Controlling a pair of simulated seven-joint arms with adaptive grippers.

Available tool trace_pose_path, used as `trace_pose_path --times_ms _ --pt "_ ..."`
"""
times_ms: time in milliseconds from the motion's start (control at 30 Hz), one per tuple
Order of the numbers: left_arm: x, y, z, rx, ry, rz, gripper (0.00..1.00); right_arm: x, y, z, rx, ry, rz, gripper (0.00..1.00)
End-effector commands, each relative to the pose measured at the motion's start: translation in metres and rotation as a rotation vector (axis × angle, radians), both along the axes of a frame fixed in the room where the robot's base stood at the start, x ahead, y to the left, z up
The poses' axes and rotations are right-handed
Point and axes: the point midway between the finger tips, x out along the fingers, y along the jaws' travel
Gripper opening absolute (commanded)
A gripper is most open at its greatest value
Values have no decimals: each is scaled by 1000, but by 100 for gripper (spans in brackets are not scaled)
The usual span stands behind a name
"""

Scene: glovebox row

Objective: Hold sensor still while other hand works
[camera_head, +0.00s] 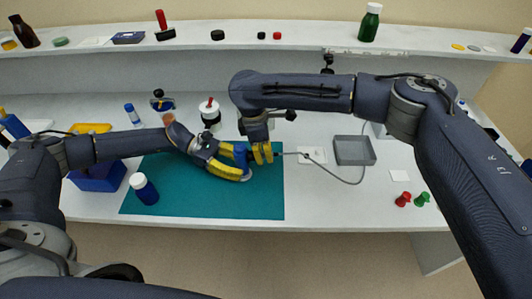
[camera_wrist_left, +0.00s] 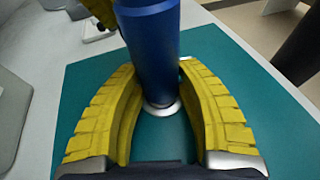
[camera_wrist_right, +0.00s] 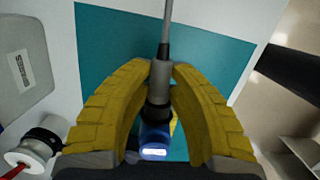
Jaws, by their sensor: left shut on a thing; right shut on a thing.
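The sensor is a blue cylinder (camera_head: 240,153) held above the teal mat (camera_head: 200,205). My left gripper (camera_head: 241,162) is shut on it; in the left wrist view the blue sensor body (camera_wrist_left: 152,45) stands between the yellow fingers, with a silver ring at one end. My right gripper (camera_head: 263,154) is shut on a grey cable connector (camera_wrist_right: 160,78), close beside the left one. In the right wrist view the connector's black collar (camera_wrist_right: 157,112) lines up with the blue sensor (camera_wrist_right: 154,142). Whether the two are fully joined cannot be told.
A blue white-capped bottle (camera_head: 144,189) stands on the mat's left. A white, red-tipped bottle (camera_head: 210,114) stands behind the grippers. Red (camera_head: 403,199) and green (camera_head: 422,199) pieces lie at right.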

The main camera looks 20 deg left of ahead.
Motion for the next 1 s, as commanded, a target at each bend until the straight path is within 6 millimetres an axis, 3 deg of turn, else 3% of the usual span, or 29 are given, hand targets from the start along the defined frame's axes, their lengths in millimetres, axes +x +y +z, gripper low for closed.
trace_pose_path --times_ms 100,133,333,667,1000 --pt "0 0 0 0 0 0 19 -2 3 0 2 1 1 0" --pt "0 -1 0 -1 -1 -1 19 -2 3 0 1 2 1 24" --pt "0 -1 0 -1 0 -1 19 -2 3 0 1 2 1 46" --pt "0 0 0 -1 0 -1 19 -1 3 4 1 1 1 46" --pt "0 0 0 0 0 -1 19 -4 11 55 1 -2 2 46"
